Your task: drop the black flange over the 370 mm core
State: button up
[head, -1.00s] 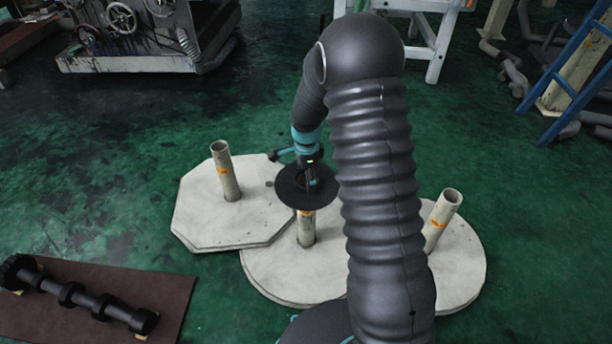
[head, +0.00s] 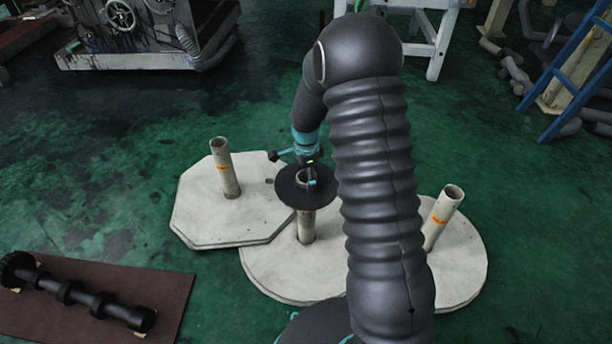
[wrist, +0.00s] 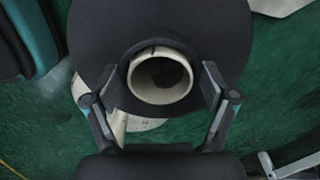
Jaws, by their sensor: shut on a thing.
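The black flange (head: 289,198) is a flat disc with a round central hole. It sits level around the upper end of the middle pale core (head: 306,227), well above the slab. In the wrist view the core's rim (wrist: 160,98) shows inside the hole of the flange (wrist: 225,35). My gripper (head: 309,180) is shut on the flange; in the wrist view its two fingers (wrist: 160,80) stand either side of the hole. The middle core has an orange label, partly hidden by the flange. I cannot read the 370 mm marking.
A left core (head: 225,175) stands on an octagonal slab (head: 200,222). A right core (head: 440,215) stands beyond my arm. The middle core rises from a round slab (head: 275,275). A brown mat (head: 60,315) with a black shaft-like part lies front left.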

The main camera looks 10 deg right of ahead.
jog(key=o, duration=1.1)
notch_tip(320, 180, up, 12)
dwell(0.5)
